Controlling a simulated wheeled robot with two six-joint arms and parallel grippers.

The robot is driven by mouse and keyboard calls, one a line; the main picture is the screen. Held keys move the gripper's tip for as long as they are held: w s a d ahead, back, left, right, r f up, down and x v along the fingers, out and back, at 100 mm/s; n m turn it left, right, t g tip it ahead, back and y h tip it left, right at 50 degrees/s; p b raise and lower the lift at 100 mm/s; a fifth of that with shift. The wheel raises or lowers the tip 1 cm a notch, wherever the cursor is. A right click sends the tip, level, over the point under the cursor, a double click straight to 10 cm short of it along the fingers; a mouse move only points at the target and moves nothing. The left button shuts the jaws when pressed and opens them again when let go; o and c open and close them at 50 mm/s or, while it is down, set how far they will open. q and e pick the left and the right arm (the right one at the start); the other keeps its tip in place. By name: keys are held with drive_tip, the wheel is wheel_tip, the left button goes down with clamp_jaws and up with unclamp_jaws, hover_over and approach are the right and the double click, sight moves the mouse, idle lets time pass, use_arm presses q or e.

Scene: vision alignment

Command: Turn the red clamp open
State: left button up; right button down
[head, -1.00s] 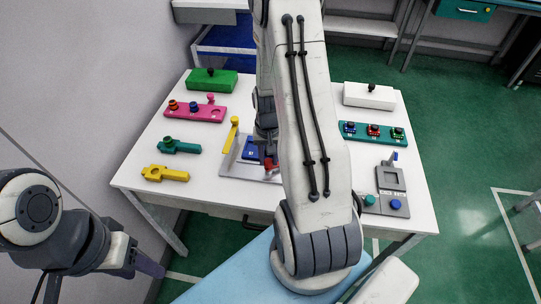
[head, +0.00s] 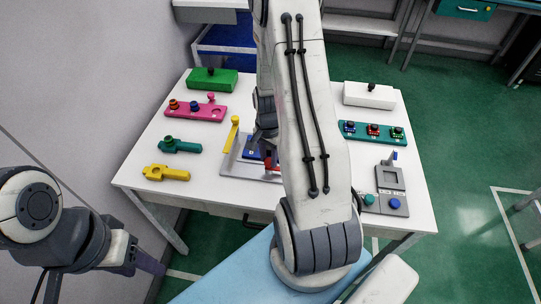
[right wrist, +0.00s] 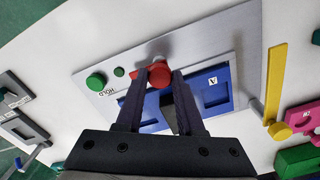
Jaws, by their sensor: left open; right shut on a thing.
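The red clamp (right wrist: 158,74) sits at the edge of the grey plate (right wrist: 215,62), beside blue blocks with square recesses (right wrist: 205,90). In the right wrist view my right gripper (right wrist: 161,80) has its two dark fingers shut on the clamp, one on each side. In the head view the clamp (head: 268,161) shows as a small red part on the plate, and my right arm covers much of that area. My left gripper (head: 150,265) is open and empty at the lower left, off the table. Its fingertips are hard to make out.
A yellow lever (head: 233,135) stands at the plate's left side. A green knob (right wrist: 96,82) is on the plate near the clamp. Yellow (head: 166,173), teal (head: 180,146) and pink (head: 195,111) fixtures lie left on the white table (head: 150,195); a grey fixture (head: 390,176) is at right.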

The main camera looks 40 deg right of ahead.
sight(269, 160)
drive_tip(key=shift+w+d+r, duration=0.15)
drive_tip(key=shift+w+d, duration=0.05)
drive_tip(key=shift+w, duration=0.1)
drive_tip(key=c, duration=0.5)
unclamp_jaws()
drive_tip(key=shift+s, duration=0.1)
drive_tip(key=shift+a, duration=0.1)
drive_tip(key=shift+s, duration=0.1)
wheel_tip(269, 160, up, 10)
drive_tip(key=shift+r+b, duration=0.2)
drive_tip(key=shift+b, duration=0.1)
